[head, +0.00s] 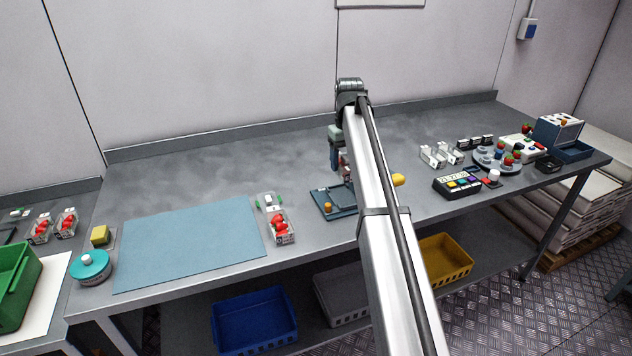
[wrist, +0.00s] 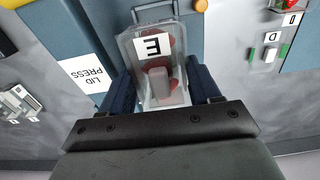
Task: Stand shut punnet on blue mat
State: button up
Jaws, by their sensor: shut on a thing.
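A clear punnet (wrist: 180,88) with red berries and a white label marked E is between the fingers of my gripper (wrist: 163,90) in the wrist view. My gripper is shut on it. The lid looks closed, but its edges are hard to make out. In the head view my gripper (head: 342,168) is at the blue-grey lid press (head: 333,205), mostly hidden by my arm along with the punnet. The press, with its LID PRESS label (wrist: 84,74), also shows in the wrist view. The blue mat (head: 188,245) lies flat and empty at the left of the bench.
Another berry punnet (head: 281,232) stands just right of the mat. A button box (head: 457,186), white racks (head: 434,157) and a round berry stand (head: 497,160) fill the right.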

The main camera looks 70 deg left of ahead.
jog(key=shift+r, duration=0.8)
jog(key=shift+s+a, duration=0.1)
jog(key=shift+s, duration=0.3)
jog(key=s+a+n, duration=0.2)
jog(key=s, duration=1.6)
jog(key=m, duration=0.2)
send_over(234, 234)
jog(key=shift+f, duration=5.5)
jog(key=shift+f, duration=0.15)
